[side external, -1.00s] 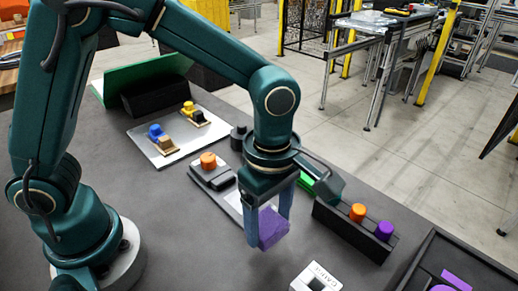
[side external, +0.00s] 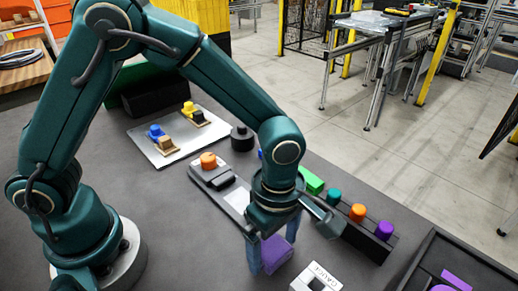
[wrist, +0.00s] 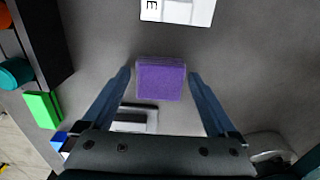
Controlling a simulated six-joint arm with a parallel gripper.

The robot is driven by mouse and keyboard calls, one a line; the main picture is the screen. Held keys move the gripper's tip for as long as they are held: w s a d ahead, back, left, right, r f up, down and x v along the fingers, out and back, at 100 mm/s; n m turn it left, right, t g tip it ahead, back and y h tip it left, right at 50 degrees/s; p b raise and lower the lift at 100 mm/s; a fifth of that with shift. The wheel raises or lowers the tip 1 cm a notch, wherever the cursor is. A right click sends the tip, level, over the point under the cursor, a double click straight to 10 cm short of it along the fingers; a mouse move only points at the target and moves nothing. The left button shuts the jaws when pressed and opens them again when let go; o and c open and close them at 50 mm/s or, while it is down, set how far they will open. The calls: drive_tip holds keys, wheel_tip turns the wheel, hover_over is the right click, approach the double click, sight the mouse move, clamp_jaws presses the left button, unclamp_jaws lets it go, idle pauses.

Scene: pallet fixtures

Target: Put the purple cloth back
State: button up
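The purple cloth (wrist: 160,80) is a thick, folded block. In the side external view the cloth (side external: 277,252) is low at the grey table, between my fingertips. My gripper (wrist: 159,74) straddles it, one finger on each side. In the wrist view a narrow gap shows between each finger and the cloth, so my gripper (side external: 272,250) looks open around it. The cloth's underside is hidden, so its contact with the table cannot be seen directly.
A white gauge block (side external: 316,278) lies close in front of the cloth. A dark rack with teal, orange and purple knobs (side external: 384,230) stands to the right, beside a green block (side external: 311,181). A dark tray (side external: 424,262) is at the lower right.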

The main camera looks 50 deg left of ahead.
sight(273, 249)
wheel_tip(273, 249, up, 12)
drive_tip(key=s+a+r+m+t, duration=0.1)
drive_tip(key=s+a+m+t, duration=0.1)
drive_tip(key=a+m, duration=0.5)
drive_tip(key=s+a+r+m+t, duration=0.1)
drive_tip(key=s+a+m+t, duration=0.2)
drive_tip(key=m, duration=0.8)
drive_tip(key=s+a, duration=0.2)
drive_tip(key=a, duration=0.2)
drive_tip(key=shift+s+a+r+t, duration=0.2)
drive_tip(key=shift+r+t, duration=0.1)
drive_tip(key=shift+r, duration=0.1)
